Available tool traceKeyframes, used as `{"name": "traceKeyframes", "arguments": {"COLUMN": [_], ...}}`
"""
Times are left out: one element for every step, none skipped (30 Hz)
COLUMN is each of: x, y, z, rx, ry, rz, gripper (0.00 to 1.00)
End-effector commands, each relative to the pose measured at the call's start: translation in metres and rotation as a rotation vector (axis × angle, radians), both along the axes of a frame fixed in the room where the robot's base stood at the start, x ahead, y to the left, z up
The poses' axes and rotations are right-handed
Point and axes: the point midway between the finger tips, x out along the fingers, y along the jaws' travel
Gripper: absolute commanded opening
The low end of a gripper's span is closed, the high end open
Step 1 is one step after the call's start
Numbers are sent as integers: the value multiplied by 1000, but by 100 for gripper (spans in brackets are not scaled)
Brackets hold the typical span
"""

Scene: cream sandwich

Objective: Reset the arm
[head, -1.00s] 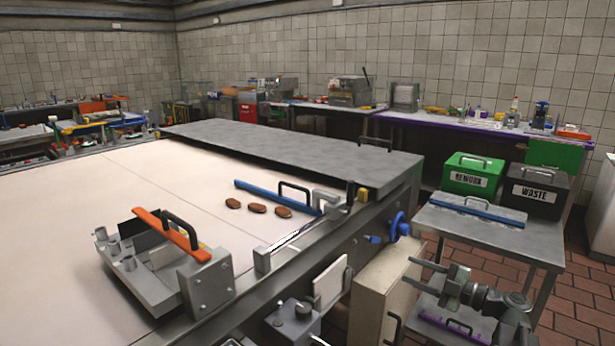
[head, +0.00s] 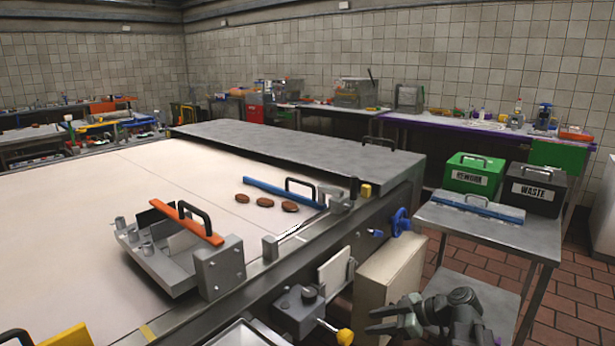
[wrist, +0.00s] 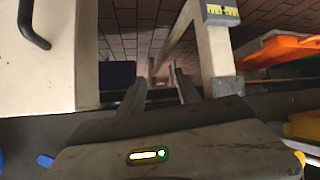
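My gripper (head: 368,321) is at the lower right of the head view, beside the cream cabinet and low by the side table. Its two fingers point left and stand apart, with nothing between them. In the wrist view, the gripper (wrist: 158,88) also shows its fingers apart, with only brick floor and a dark patch seen past them. My arm runs from the gripper toward the bottom right of the head view.
A cream cabinet (head: 388,280) stands close to my gripper. A metal side table (head: 480,234) holds a green REWORK box (head: 473,174) and a black WASTE box (head: 534,189). Three brown patties (head: 265,202) lie on the white belt (head: 100,235), near an orange-handled metal fixture (head: 165,262).

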Motion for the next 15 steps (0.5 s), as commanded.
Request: {"name": "traceKeyframes", "arguments": {"x": [-9,-14,-22,-29,-35,-42,-47,-51,-57,-61,-64,-68,-71,-73,-76], "y": [13,18,25,29,31,33,33,33,32,32,31,29,28,26,24], "z": [-15,-25,-39,-50,-59,-69,-76,-81,-88,-91,-95,-98,-100,-102,-104], "rx": [-28,-54,-94,-128,-163,-208,-242,-273,-311,-338,-363,-394,-415,-435,-458], "ry": [121,210,331,417,497,587,645,696,751,786,815,846,865,880,896], "rz": [-34,-70,-131,-185,-245,-327,-390,-451,-533,-594,-654,-735,-795,-854,-933], "gripper": [40,40,40,40,40,40,40,40,40,40,40,40,40,40,40]}}
